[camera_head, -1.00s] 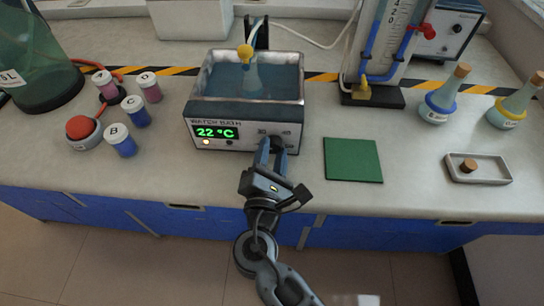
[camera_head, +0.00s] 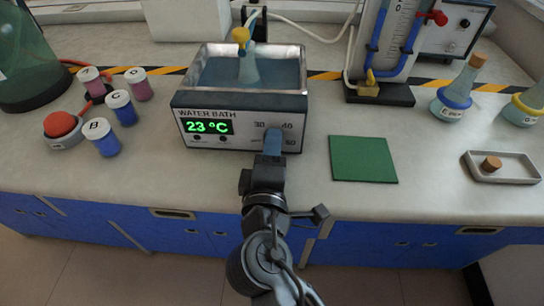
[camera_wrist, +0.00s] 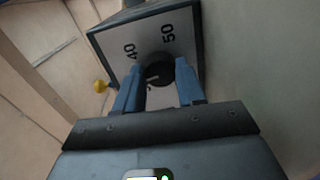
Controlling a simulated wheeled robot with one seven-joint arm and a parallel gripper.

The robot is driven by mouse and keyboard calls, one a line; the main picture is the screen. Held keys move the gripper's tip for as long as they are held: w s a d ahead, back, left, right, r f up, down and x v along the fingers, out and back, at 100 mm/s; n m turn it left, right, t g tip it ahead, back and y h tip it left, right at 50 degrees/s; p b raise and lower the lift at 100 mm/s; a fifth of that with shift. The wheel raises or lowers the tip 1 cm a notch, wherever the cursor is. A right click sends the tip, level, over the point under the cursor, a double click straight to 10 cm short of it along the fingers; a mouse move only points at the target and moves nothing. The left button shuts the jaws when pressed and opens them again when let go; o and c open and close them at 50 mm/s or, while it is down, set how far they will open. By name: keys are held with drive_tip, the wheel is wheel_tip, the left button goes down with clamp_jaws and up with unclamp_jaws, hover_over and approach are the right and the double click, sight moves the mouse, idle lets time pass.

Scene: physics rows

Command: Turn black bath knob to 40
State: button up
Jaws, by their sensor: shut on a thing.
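The water bath (camera_head: 245,107) stands on the bench with a green display (camera_head: 208,127) reading 23 °C. Its front dial has the numbers 30, 40 and 60 showing around my gripper (camera_head: 273,142), which hides the black knob in the head view. In the wrist view the black knob (camera_wrist: 159,68) sits between the two blue fingertips of my gripper (camera_wrist: 159,88), with 40 and 50 printed beyond it. My gripper is shut on the knob. A pale mark shows on the knob, but I cannot tell which number it points to.
A flask (camera_head: 248,70) with a yellow top stands in the bath. A green mat (camera_head: 362,159) lies to the right, and a tray (camera_head: 504,178) with a cork is further right. Capped bottles (camera_head: 104,140) and a red button (camera_head: 62,124) are at the left.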

drive_tip(key=m+b, duration=0.4)
drive_tip(key=shift+d+f, duration=0.1)
drive_tip(key=shift+f, duration=0.25)
drive_tip(key=m+y+b, duration=0.1)
drive_tip(key=m+b, duration=0.2)
drive_tip(key=m, duration=0.1)
drive_tip(key=shift+r, duration=0.1)
drive_tip(key=shift+m+b, duration=0.3)
drive_tip(key=shift+b, duration=0.05)
drive_tip(key=o, duration=1)
drive_tip(key=shift+r, duration=0.15)
drive_tip(key=shift+o, duration=0.2)
drive_tip(key=shift+s, duration=0.1)
drive_tip(key=s, duration=0.7)
drive_tip(key=shift+s+r, duration=0.2)
drive_tip(key=shift+s, duration=0.1)
